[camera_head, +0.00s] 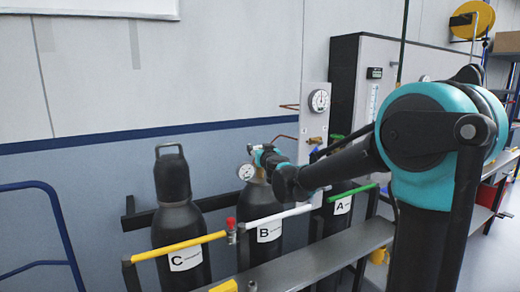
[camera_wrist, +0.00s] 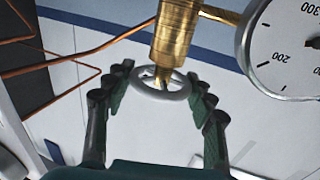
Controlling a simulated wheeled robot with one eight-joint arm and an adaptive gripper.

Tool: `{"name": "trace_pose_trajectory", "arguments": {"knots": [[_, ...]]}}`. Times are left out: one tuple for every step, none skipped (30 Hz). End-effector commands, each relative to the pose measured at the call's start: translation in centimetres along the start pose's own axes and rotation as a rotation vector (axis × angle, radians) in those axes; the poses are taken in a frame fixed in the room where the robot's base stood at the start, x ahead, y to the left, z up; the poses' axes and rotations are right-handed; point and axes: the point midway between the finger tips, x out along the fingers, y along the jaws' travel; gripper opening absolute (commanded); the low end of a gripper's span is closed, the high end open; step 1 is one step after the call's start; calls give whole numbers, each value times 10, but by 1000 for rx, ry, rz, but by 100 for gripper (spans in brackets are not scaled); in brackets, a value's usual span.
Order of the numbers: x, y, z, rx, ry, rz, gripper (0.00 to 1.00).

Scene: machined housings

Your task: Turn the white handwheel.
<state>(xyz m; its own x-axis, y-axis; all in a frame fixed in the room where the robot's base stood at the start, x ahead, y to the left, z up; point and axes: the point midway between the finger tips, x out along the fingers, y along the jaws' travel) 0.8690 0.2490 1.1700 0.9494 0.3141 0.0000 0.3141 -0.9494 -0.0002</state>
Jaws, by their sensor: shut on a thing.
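The white handwheel (camera_wrist: 178,92) is a small spoked ring at the end of a brass valve body (camera_wrist: 178,35) in the wrist view. My gripper (camera_wrist: 161,78) has one dark finger on each side of the wheel and is shut on its rim. In the head view my gripper (camera_head: 262,156) is at the top of the gas cylinder labelled B (camera_head: 260,205). The handwheel is too small and too covered by the gripper to make out there.
A round pressure gauge (camera_wrist: 288,45) sits right beside the valve; it also shows in the head view (camera_head: 245,171). Cylinder C (camera_head: 177,215) stands left, cylinder A (camera_head: 333,215) right. Yellow (camera_head: 178,246), white (camera_head: 280,217) and green (camera_head: 352,191) bars cross in front. Copper pipes (camera_wrist: 75,58) run nearby.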

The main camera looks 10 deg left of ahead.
Motion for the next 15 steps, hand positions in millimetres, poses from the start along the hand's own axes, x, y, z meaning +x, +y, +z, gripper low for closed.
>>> {"name": "trace_pose_trajectory", "arguments": {"knots": [[0, -3, 0, 0, 0, 29, 26], [0, -4, 0, 0, 0, 52, 26], [0, -3, 0, 0, 0, 85, 26], [0, -4, 0, 0, 0, 109, 26], [0, -4, 0, 0, 0, 134, 26], [0, -4, 0, 0, 0, 170, 26], [1, -4, 0, 0, 0, 197, 26], [1, -4, 0, 0, 0, 225, 26], [1, -4, 0, 0, 0, 263, 26], [1, -4, 0, 0, 0, 291, 26], [1, -4, 0, 0, 0, 320, 26], [1, -4, 0, 0, 0, 358, 26], [1, -4, 0, 0, 0, 386, 26], [1, -4, 0, 0, 0, 414, 26], [1, -4, 0, 0, 0, 450, 26]]}}
